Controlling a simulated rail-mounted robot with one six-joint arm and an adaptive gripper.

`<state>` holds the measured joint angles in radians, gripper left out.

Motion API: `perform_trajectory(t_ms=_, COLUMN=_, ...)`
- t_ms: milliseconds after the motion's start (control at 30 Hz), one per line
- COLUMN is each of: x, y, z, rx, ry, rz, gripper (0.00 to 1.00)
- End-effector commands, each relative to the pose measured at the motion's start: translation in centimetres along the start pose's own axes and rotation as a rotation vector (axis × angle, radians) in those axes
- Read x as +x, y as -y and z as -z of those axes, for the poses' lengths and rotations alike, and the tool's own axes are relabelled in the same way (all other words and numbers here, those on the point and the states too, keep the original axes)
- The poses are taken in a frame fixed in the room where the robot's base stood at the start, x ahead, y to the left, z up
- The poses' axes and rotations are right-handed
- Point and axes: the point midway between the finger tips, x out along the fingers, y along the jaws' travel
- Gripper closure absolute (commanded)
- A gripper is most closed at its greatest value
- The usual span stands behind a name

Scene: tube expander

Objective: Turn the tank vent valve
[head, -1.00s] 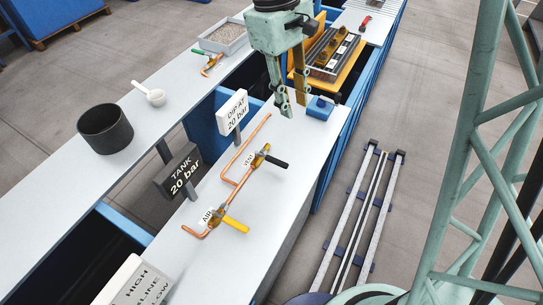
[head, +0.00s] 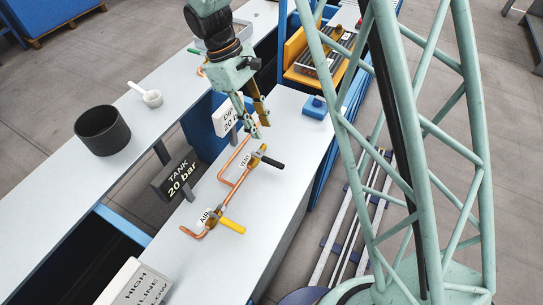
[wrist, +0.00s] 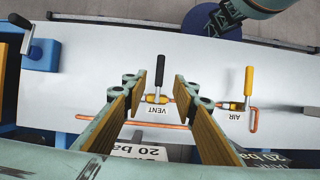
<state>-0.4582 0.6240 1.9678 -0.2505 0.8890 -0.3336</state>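The vent valve (head: 257,157) sits on copper pipe on the grey bench. It has a brass-coloured body, a black handle (head: 272,163) and a VENT label (head: 245,160). In the wrist view the vent valve (wrist: 157,98) and its black handle (wrist: 160,68) show between my two fingers. The handle points away from the pipe, toward the bench's outer edge. My gripper (head: 260,128) is open and empty, just above and behind the valve in the head view. In the wrist view its fingers (wrist: 157,82) are spread to either side of the valve, with no visible contact.
The yellow-handled air valve (head: 223,222) is close by on the same bench. A DIP AT 20 bar sign (head: 222,121) stands partly behind my gripper. A black TANK 20 bar sign (head: 177,174) stands to the left. A blue block (head: 314,107) sits beyond, at the bench's edge.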

Motion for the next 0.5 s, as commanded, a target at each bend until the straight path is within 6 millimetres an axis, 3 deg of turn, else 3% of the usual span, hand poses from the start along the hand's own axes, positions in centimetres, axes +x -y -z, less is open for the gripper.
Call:
perform_trajectory(t_ms=200, x=1.04, y=0.23, z=1.13, rx=-0.026, ry=0.016, rz=-0.001, gripper=0.74)
perform_trajectory(t_ms=500, x=1.17, y=0.26, z=1.24, rx=-0.029, ry=0.018, rz=-0.001, gripper=0.74)
